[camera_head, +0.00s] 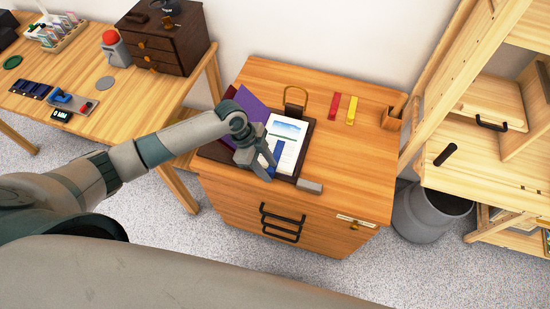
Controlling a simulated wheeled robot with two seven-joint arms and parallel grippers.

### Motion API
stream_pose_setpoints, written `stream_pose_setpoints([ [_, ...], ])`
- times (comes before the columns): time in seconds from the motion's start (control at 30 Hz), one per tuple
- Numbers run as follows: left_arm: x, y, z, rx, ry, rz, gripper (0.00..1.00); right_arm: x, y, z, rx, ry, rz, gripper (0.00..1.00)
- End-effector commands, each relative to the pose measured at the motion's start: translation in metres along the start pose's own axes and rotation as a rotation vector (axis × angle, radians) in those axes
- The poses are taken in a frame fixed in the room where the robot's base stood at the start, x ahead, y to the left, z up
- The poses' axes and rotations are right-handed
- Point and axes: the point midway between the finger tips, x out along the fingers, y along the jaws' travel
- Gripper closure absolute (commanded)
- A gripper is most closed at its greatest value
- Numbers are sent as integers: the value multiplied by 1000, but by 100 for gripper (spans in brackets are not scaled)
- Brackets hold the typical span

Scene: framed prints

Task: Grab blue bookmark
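A blue bookmark (279,155) shows as a narrow blue strip on a white printed page (288,136) on top of the wooden cabinet. My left gripper (265,168) reaches in from the left and is low over the page's left edge, just left of the blue strip. A small patch of blue also shows at its fingers. The fingers are small and partly overlap, so I cannot tell whether they are open, shut or touching the bookmark. My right gripper is not in view.
A red strip (334,105) and a yellow strip (351,110) lie on the cabinet top (345,150), with a wooden holder (393,118) to their right. A grey bin (420,215) is right of the cabinet.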

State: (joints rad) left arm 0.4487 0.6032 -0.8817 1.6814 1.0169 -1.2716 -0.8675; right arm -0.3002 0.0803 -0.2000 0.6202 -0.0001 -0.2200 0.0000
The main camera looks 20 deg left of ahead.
Motion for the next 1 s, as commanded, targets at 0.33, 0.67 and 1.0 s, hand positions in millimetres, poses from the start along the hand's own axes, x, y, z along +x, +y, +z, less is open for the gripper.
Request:
stream_pose_setpoints([
  [0.33, 0, 0, 0, 0, 0, 0, 100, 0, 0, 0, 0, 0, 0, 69],
  [0.67, -4, -1, -2, 2, 1, -1, 100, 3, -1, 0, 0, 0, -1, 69],
  [1.0, -36, 1, -25, 7, 4, -1, 100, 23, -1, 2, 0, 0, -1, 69],
])
